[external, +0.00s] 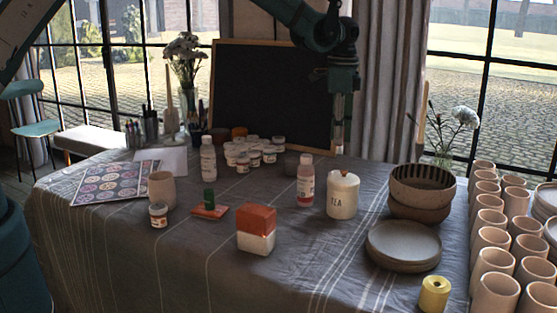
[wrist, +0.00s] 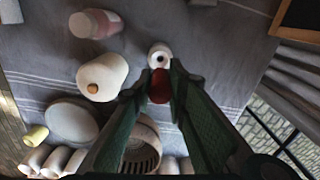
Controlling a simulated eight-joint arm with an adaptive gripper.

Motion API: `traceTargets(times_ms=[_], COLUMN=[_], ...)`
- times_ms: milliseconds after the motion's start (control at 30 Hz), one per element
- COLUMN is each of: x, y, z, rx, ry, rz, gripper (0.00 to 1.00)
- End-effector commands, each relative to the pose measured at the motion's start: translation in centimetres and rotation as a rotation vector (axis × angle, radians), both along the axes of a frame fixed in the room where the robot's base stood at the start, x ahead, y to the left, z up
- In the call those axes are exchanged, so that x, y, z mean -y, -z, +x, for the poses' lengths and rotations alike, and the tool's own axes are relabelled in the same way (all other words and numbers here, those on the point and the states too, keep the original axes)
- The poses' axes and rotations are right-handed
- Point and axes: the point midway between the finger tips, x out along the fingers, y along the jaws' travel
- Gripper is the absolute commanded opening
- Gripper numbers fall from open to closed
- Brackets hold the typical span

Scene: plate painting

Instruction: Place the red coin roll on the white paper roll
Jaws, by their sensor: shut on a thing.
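The red coin roll (wrist: 160,88) is between the green fingers of my gripper (wrist: 161,92) in the wrist view. My gripper (external: 339,147) is shut on it and points down behind the TEA canister (external: 342,200) in the external view. The white paper roll (wrist: 160,54), with a dark hole in its top, stands close by the coin roll, just above it in the wrist picture. I cannot tell whether the two touch. I cannot make out either roll clearly in the external view.
The canister (wrist: 103,76) with its knob is close beside the white roll. Bowls (external: 420,190) and plates (external: 403,245) stand to the right, and a pink bottle (external: 305,185) to the left. A blackboard (external: 270,95) stands behind. The cloth (external: 330,265) is mostly clear in front.

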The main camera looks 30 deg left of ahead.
Motion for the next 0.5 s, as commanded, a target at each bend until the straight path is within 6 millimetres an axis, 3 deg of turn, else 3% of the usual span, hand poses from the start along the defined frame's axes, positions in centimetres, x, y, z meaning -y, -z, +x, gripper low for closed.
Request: traceTargets(times_ms=[300,500], x=[0.0,0.0], y=[4.3,5.6], z=[0.0,0.0], rx=[0.000,0.000], ry=[0.000,0.000], rz=[0.000,0.000], gripper=[0.01,0.01])
